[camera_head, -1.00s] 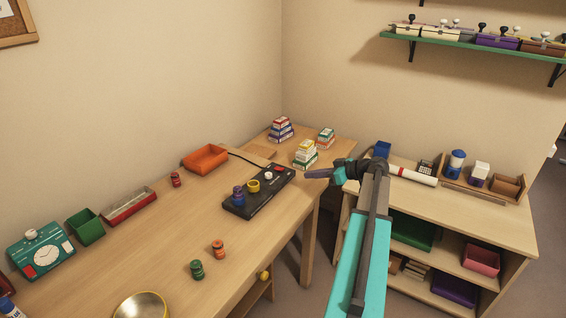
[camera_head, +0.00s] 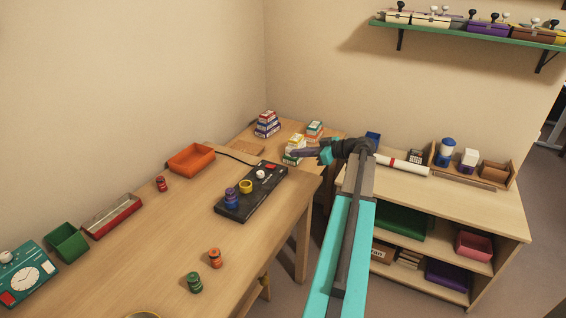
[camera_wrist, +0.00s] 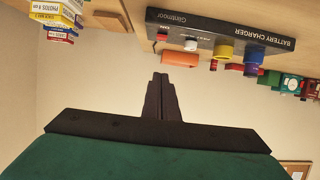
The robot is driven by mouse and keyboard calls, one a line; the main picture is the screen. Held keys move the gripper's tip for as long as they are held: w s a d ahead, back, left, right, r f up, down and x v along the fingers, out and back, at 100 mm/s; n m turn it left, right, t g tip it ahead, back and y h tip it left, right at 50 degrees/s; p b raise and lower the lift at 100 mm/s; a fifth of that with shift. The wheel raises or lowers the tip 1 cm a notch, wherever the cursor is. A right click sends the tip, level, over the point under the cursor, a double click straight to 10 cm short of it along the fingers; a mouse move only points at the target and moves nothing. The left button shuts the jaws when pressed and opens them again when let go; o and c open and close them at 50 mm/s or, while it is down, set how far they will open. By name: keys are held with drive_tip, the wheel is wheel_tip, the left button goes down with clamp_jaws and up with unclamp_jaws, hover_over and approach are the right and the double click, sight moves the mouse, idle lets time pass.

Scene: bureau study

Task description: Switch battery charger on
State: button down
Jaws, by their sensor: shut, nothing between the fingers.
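The battery charger (camera_head: 238,204) is a flat black box on the desk. It bears a purple-blue battery (camera_head: 231,198), a yellow battery (camera_head: 246,187), a white knob (camera_head: 261,174) and a small red part (camera_head: 271,166) near its far end. In the wrist view the charger (camera_wrist: 170,21) is upside down at the top, its lettering readable. There the white knob (camera_wrist: 190,45) and red part (camera_wrist: 161,37) show. My gripper (camera_head: 291,153) is shut and empty, near the charger's far right end. In the wrist view its fingertips (camera_wrist: 160,76) appear apart from the charger. The switch's setting cannot be told.
Stacked small boxes (camera_head: 294,147) stand close by my gripper. An orange tray (camera_head: 191,159) lies behind the charger. A low shelf unit (camera_head: 450,203) with a white roll (camera_head: 404,166) is to the right.

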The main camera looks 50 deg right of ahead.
drive_tip(key=p, duration=0.2)
hover_over(279, 171)
wheel_tip(279, 171, down, 3)
drive_tip(key=shift+w+d+f, duration=0.15)
drive_tip(key=shift+f, duration=0.05)
drive_tip(key=shift+w+f, duration=0.15)
drive_tip(key=shift+f, duration=0.2)
drive_tip(key=shift+s+f+p, duration=0.15)
drive_tip(key=shift+f+p, duration=0.1)
drive_tip(key=shift+f, duration=0.65)
drive_tip(key=shift+s+f+p, duration=0.1)
drive_tip(key=shift+f+p, duration=0.1)
drive_tip(key=shift+f, duration=0.65)
